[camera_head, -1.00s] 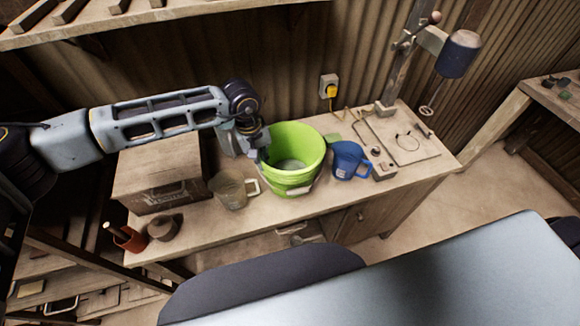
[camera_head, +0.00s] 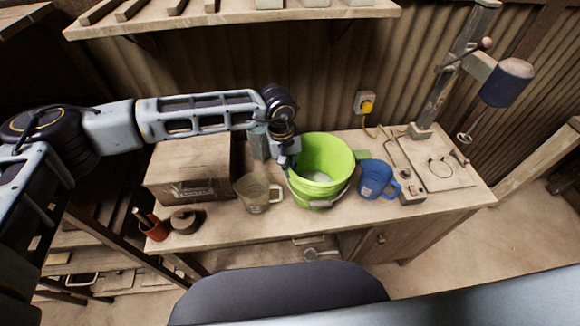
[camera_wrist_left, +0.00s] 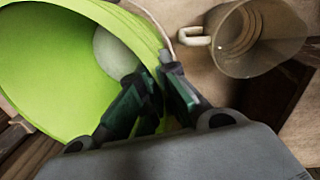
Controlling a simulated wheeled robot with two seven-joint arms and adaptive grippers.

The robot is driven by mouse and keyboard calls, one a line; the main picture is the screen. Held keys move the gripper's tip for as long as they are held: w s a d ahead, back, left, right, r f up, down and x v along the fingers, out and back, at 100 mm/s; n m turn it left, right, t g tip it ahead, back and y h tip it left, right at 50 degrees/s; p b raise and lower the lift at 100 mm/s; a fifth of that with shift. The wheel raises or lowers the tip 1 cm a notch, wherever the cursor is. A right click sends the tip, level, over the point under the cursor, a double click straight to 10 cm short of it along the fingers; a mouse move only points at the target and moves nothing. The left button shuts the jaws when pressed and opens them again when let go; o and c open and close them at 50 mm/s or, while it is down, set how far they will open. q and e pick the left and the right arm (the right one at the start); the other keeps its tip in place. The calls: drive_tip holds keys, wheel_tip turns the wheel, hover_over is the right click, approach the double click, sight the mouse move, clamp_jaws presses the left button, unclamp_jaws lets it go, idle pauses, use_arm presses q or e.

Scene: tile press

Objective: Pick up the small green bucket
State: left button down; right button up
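The green bucket (camera_head: 328,153) is on the workbench between a glass mug and a blue mug, its wire handle hanging at the front. My left gripper (camera_head: 291,158) is at the bucket's left rim, coming down from above. In the left wrist view, the bucket's inside wall (camera_wrist_left: 45,75) fills the upper left. The left gripper's fingers (camera_wrist_left: 158,78) are close together, one on each side of the bucket's wall, and look shut on it. Whether the bucket's base touches the bench is unclear. My right gripper is in neither view.
The glass mug (camera_head: 258,193) stands close left of the bucket, and the blue mug (camera_head: 374,179) close right. A shelf (camera_head: 230,22) hangs above. A tool stand (camera_head: 446,85) is at the right.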

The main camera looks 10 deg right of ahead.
use_arm(q)
drive_tip(key=shift+r, duration=0.2)
drive_tip(key=shift+r+b, duration=1.2)
drive_tip(key=shift+r, duration=3.55)
